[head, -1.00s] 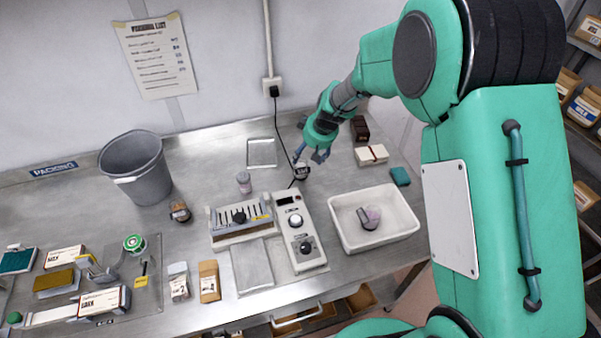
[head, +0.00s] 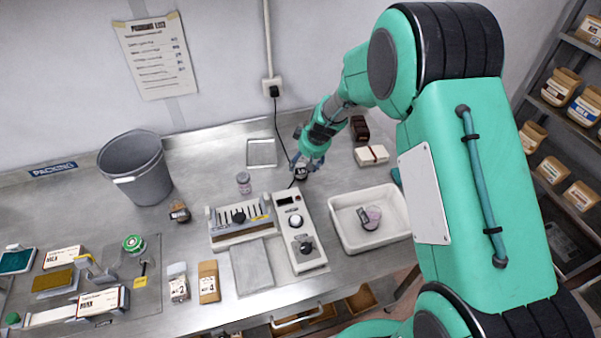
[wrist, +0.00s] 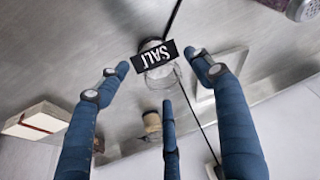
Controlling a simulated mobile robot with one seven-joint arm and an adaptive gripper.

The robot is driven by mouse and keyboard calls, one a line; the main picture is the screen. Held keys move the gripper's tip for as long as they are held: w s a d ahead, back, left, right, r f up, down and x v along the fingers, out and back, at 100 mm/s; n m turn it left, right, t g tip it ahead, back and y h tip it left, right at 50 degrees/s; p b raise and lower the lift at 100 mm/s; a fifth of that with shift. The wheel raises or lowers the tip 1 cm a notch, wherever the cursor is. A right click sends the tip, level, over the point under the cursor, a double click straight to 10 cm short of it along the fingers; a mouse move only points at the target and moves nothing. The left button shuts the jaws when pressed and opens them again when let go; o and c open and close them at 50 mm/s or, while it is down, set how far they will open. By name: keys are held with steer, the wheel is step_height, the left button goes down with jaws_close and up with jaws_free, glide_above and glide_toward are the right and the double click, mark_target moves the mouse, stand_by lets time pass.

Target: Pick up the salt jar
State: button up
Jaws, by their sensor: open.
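The salt jar (wrist: 160,75) is a small clear jar with a black label reading SALT, in the middle of the wrist view. In the head view the salt jar (head: 301,172) shows as a small dark-labelled thing on the steel bench behind the dial box, partly hidden by my fingers. My gripper (head: 308,162) is over it and points down. In the wrist view the blue fingers of my gripper (wrist: 160,85) are spread around the jar, with gaps between fingertips and glass. They hold nothing.
A dial box (head: 299,240) and a slotted rack (head: 240,222) stand in front of the jar. A shaker (head: 244,183) is to its left, a white tub (head: 365,240) to its right. Cream blocks (head: 371,155) lie right of my gripper. A black cable (head: 279,130) runs down near the jar.

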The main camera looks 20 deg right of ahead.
steer(key=shift+x, duration=2.4)
steer(key=shift+w, duration=0.1)
steer(key=shift+c, duration=0.2)
steer(key=c, duration=1)
